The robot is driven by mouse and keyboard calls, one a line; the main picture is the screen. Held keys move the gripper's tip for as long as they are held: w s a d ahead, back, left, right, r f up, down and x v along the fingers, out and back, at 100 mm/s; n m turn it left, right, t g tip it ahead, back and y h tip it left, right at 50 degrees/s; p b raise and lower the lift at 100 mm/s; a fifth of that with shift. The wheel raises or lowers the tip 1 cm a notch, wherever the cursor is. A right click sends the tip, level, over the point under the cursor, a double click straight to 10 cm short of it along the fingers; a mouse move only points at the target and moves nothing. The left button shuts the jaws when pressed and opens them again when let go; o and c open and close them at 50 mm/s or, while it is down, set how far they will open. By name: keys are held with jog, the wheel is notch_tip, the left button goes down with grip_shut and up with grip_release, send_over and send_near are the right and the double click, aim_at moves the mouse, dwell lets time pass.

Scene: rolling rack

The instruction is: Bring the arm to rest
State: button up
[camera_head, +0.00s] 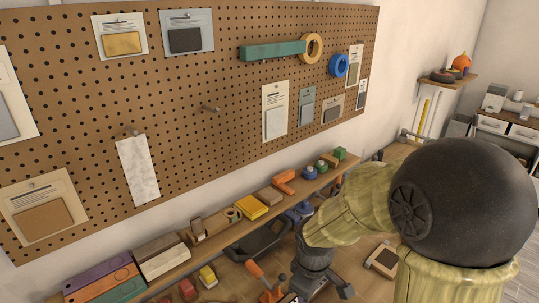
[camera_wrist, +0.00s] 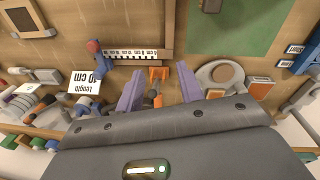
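My arm shows in the head view as yellow-green links with a large dark joint (camera_head: 465,200) at the right. It reaches down and left to a dark wrist (camera_head: 315,258) over the worktop, below the pegboard. In the wrist view my gripper (camera_wrist: 159,84) has its two purple fingers spread apart. An orange item (camera_wrist: 159,73) shows between the fingers, apart from both. Its depth below them is hard to tell. The fingertips cannot be made out clearly in the head view.
The pegboard (camera_head: 225,120) bears hanging cards, a green bar and tape rolls. A narrow shelf (camera_head: 235,233) with blocks runs under it.

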jog(key=s+d+r+m+t, duration=0.1)
jog(key=s+d+m, duration=0.3)
jog(key=m, duration=0.6)
jog(key=shift+s+d+r+m+b, duration=0.15)
jog(key=shift+s+d+m+b, duration=0.2)
jog(key=shift+d, duration=0.75)
